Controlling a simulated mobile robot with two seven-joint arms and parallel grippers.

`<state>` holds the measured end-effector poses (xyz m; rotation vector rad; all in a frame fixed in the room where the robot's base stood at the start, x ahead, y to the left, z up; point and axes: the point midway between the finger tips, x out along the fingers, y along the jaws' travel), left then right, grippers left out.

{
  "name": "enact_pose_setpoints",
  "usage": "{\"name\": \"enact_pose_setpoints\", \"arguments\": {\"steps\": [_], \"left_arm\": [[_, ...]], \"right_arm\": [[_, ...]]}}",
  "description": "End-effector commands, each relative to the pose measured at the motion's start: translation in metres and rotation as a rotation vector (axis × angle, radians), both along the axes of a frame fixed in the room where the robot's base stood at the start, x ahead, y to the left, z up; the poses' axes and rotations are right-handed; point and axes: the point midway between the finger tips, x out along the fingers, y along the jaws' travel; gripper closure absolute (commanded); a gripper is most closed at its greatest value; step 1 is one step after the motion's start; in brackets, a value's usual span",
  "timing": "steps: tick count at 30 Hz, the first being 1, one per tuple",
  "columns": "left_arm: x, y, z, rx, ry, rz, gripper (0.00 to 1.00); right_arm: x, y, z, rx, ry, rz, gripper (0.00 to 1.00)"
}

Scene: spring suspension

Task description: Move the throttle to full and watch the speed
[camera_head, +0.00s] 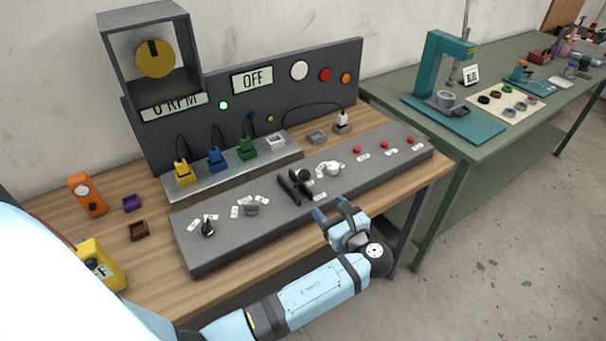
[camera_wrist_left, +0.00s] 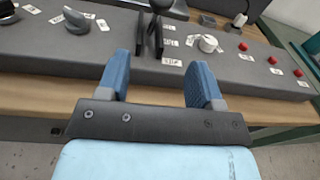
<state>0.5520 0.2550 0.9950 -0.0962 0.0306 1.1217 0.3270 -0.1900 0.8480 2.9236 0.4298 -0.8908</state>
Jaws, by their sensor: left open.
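The throttle looks to be the black lever (camera_head: 303,176) between two dark upright plates (camera_head: 289,188) on the grey sloping console (camera_head: 225,235); the plates also show in the left wrist view (camera_wrist_left: 140,36). Small white labels stand beside it, too small to read surely. The speed display (camera_head: 172,108), partly hidden by the box above it, reads 0 RPM. A second display (camera_head: 252,80) reads OFF. My left gripper (camera_head: 333,209) is open and empty in front of the console, apart from the lever. In the left wrist view its fingers (camera_wrist_left: 160,72) point toward the plates. My right gripper is not in view.
Beside the lever are a white knob (camera_head: 330,168), a grey knob (camera_head: 250,209), a black knob (camera_head: 207,228) and red buttons (camera_head: 357,150). Coloured plugs (camera_head: 214,158) stand on a metal strip behind. A grey box (camera_head: 109,62) holds a yellow disc. A green bench (camera_head: 490,145) stands right.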

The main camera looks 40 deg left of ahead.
Motion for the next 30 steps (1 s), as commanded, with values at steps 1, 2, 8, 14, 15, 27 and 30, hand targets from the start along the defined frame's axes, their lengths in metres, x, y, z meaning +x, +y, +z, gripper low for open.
{"name": "enact_pose_setpoints", "arguments": {"steps": [1, 2, 8, 14, 15, 27, 30], "left_arm": [[0.003, -0.001, 0.009, 0.047, 0.012, 0.026, 0.4], [0.003, -0.001, 0.013, 0.067, 0.019, 0.039, 0.4], [0.009, 0.014, 0.02, 0.099, 0.032, 0.059, 0.4], [0.024, 0.051, 0.021, 0.099, 0.029, 0.059, 0.4], [0.028, 0.059, 0.021, 0.098, 0.031, 0.059, 0.4], [0.053, 0.119, 0.019, 0.095, 0.031, 0.057, 0.4], [0.055, 0.124, 0.018, 0.093, 0.031, 0.056, 0.4]], "right_arm": [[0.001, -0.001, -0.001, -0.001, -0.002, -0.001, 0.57], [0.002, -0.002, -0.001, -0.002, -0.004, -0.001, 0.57], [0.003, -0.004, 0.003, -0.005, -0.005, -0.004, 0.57], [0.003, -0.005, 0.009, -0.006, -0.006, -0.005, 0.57], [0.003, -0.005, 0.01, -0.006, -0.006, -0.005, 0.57], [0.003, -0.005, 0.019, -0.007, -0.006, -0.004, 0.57], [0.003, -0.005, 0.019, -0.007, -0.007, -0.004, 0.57]]}}
